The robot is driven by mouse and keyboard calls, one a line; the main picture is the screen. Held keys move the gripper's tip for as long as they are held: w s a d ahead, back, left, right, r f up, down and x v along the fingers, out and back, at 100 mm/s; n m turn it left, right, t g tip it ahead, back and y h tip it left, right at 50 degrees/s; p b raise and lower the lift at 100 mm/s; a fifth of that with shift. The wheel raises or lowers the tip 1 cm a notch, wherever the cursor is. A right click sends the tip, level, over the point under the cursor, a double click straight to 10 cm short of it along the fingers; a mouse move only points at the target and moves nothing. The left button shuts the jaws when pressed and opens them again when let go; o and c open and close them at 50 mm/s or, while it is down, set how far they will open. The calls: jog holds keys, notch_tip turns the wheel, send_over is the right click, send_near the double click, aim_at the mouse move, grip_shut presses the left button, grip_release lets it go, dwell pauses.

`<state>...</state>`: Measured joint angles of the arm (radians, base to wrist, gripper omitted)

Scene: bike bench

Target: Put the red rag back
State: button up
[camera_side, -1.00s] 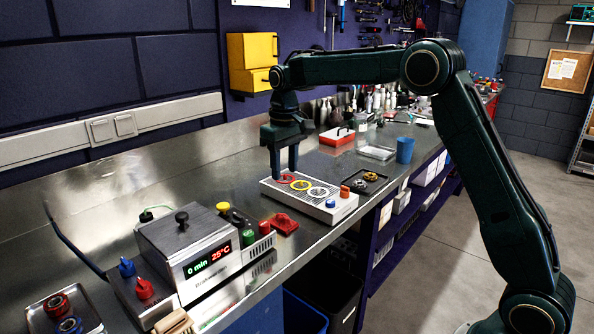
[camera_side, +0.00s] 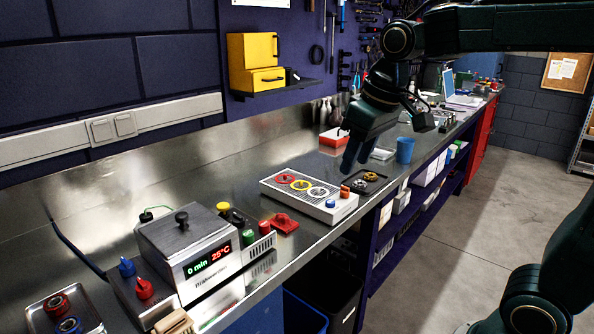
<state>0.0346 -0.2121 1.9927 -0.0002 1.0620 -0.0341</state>
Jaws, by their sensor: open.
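A red, crumpled piece that looks like the red rag (camera_side: 285,223) lies on the steel bench, just right of the small red and green knobs. My gripper (camera_side: 350,162) is open and seems empty. It is in the air above the bench, up and to the right of the rag and well apart from it. Its fingers point down, near the back right of the white device with coloured rings. One finger partly hides the other.
The white ring device (camera_side: 292,203) stands between rag and gripper. A dark tray (camera_side: 366,180) with small round parts and a blue cup (camera_side: 404,150) are to the right. A metal heater box (camera_side: 190,245) is on the left.

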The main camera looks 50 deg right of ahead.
jog(key=s+f+t, duration=0.1)
jog(key=s+f, duration=0.1)
jog(key=s, duration=0.5)
jog(key=s+a+f+t, duration=0.1)
jog(key=s+f, duration=0.2)
jog(key=s, duration=0.4)
jog(key=shift+s, duration=0.2)
jog(key=shift+f, duration=0.1)
dwell(0.6)
